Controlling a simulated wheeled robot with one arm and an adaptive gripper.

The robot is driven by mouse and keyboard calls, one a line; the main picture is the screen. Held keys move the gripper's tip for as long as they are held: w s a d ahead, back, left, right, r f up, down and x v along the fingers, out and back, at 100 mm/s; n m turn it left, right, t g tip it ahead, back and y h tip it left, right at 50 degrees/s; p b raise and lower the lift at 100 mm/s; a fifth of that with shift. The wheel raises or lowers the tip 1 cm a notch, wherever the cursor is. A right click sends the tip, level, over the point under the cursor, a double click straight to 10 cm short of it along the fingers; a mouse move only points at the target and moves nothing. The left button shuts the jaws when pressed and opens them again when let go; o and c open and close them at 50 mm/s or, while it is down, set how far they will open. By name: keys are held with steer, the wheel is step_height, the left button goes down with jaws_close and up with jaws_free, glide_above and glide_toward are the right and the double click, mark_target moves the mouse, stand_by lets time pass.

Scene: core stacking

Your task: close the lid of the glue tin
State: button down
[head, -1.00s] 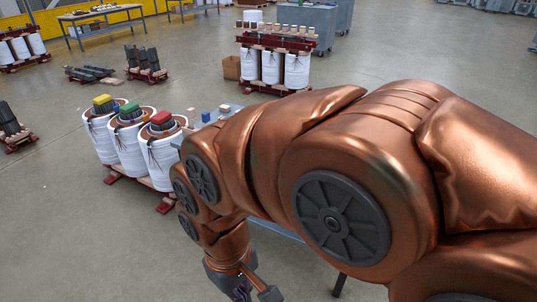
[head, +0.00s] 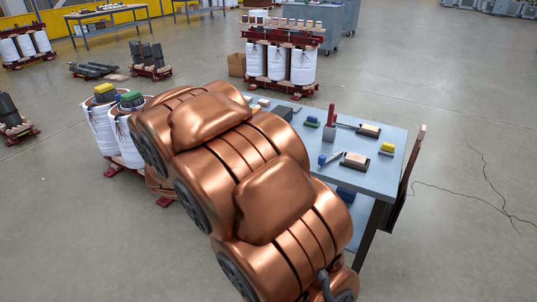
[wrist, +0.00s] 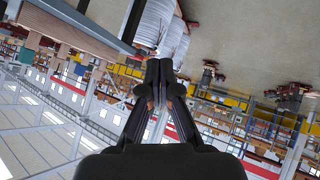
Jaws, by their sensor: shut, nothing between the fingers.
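My gripper (wrist: 159,70) shows in the wrist view, its two dark fingers together and empty. Behind the fingers are white wrapped coils and the hall, with the picture upside down. In the head view my copper arm hides the gripper. I cannot make out a glue tin or its lid for certain in either view. The work table (head: 388,178) in the head view carries small items, among them a grey block with a red upright part (head: 330,122) and a small blue piece (head: 322,160). My arm covers the table's near left part.
Coils with yellow (head: 104,90) and green (head: 131,98) blocks stand left of my arm. A brown board (head: 409,165) leans at the table's right end. Another coil set (head: 278,62) stands behind the table.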

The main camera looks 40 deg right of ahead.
steer(key=w+d+f+h+b, duration=0.1)
steer(key=d+f+h+b, duration=0.25)
steer(key=d, duration=0.45)
steer(key=w+d+f+h+b, duration=0.1)
steer(key=d+f+h+b, duration=0.15)
steer(key=d+h, duration=0.4)
steer(key=s+d+f+n+g+h+b, duration=0.2)
steer(key=s+d+g+h+b, duration=0.25)
steer(key=s+d+h, duration=0.4)
steer(key=w+d+r+b, duration=0.1)
steer(key=d+r, duration=0.2)
steer(key=d, duration=0.2)
steer(key=w+d+r+t+b, duration=0.1)
steer(key=w+d+r, duration=0.1)
steer(key=d, duration=0.4)
steer(key=shift+w+r, duration=0.25)
steer(key=shift+r, duration=0.35)
steer(key=shift+r, duration=0.15)
steer(key=shift+d+r+p, duration=0.1)
steer(key=shift+d+p, duration=0.05)
steer(key=shift+p, duration=0.65)
